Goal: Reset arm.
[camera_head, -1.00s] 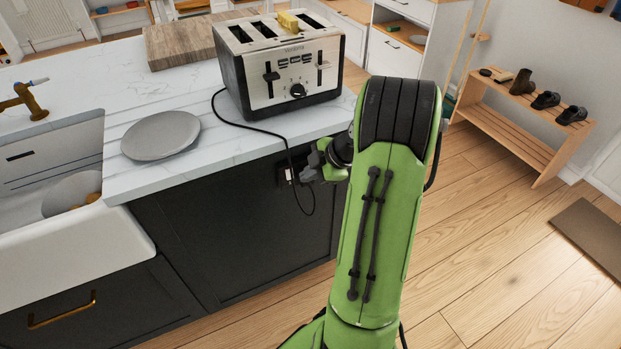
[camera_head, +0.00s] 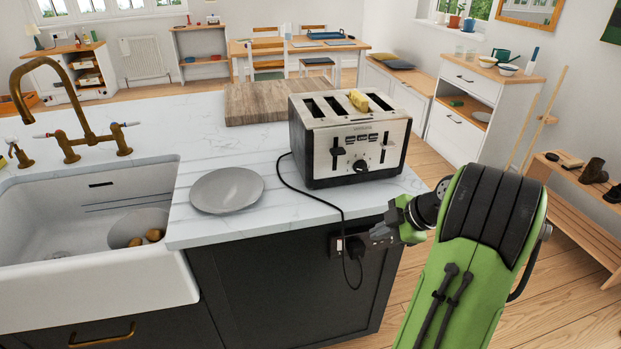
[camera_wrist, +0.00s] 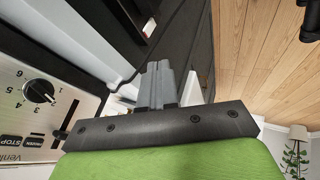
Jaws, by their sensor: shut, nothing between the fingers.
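My green arm (camera_head: 470,270) rises at the right of the head view. My gripper (camera_head: 362,241) is at the cabinet's right front, close to a socket with a black plug (camera_head: 354,246); I cannot tell whether it touches. In the wrist view my gripper (camera_wrist: 157,75) shows its two grey fingers together, with nothing seen between them. The steel toaster (camera_head: 348,140) stands upright on the counter, above and left of the gripper, and its control face (camera_wrist: 35,105) shows at the left of the wrist view. A piece of bread (camera_head: 358,100) sticks out of its top.
A grey plate (camera_head: 227,190) lies on the marble counter (camera_head: 150,130), left of the toaster. The toaster's black cable (camera_head: 318,197) hangs over the front edge. A sink (camera_head: 95,225) is at the left. Wooden floor is open at the right, before a low rack (camera_head: 565,210).

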